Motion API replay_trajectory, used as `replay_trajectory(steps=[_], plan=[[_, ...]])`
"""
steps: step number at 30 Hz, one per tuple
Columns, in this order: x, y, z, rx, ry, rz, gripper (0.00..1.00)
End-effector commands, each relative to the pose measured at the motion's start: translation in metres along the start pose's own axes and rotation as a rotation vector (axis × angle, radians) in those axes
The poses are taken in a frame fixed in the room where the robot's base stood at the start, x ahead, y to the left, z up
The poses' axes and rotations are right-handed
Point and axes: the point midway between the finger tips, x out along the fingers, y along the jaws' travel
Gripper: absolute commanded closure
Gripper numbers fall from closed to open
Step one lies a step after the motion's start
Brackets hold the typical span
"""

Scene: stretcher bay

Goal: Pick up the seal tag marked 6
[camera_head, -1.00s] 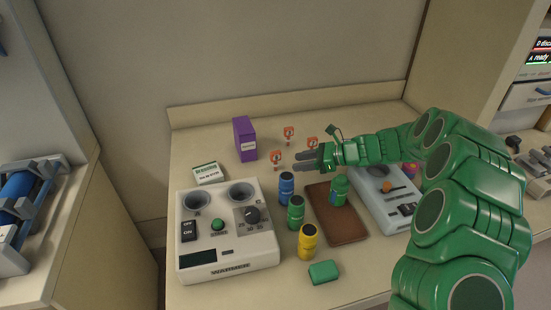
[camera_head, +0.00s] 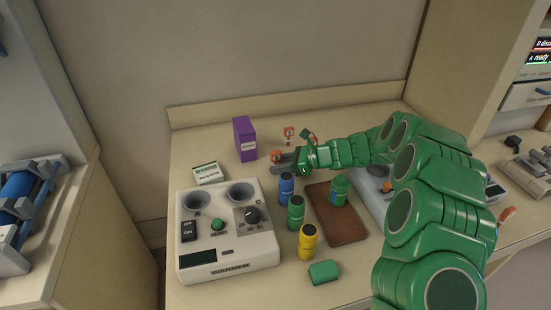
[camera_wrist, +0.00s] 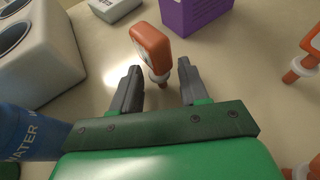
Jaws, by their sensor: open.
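Several small orange seal tags stand upright on white-collared stems on the counter. One seal tag (camera_head: 276,156) is just beyond my gripper (camera_head: 284,164). In the wrist view this tag (camera_wrist: 152,45) stands just ahead of and between the two grey fingertips of my gripper (camera_wrist: 160,76), which are apart and empty. Its number cannot be read. A second seal tag (camera_head: 289,132) stands farther back; its mark is too small to read. In the wrist view, one tag (camera_wrist: 306,58) is at the right edge and another (camera_wrist: 308,172) is partly cut off at the lower right.
A purple box (camera_head: 244,139) and a small white-green box (camera_head: 208,173) stand behind and left. A blue bottle (camera_head: 286,189) stands close to my gripper, with green (camera_head: 296,212) and yellow (camera_head: 308,242) ones nearer. A white warmer unit (camera_head: 228,258) fills the front left.

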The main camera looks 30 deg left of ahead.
Motion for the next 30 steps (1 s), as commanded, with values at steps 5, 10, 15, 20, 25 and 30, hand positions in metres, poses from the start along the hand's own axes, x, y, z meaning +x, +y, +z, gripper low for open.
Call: replay_trajectory(steps=[5,10,15,20,25,30], plan=[[0.0,0.0,0.0,0.0,0.0,0.0,0.71],[0.0,0.0,0.0,0.0,0.001,0.0,0.97],[0.0,0.0,0.0,0.0,0.001,0.0,1.0],[-0.001,0.0,0.001,0.0,0.001,0.0,1.0],[-0.006,0.0,0.013,-0.002,0.001,0.0,1.0],[-0.018,0.005,0.035,-0.002,0.0,-0.001,1.0]])
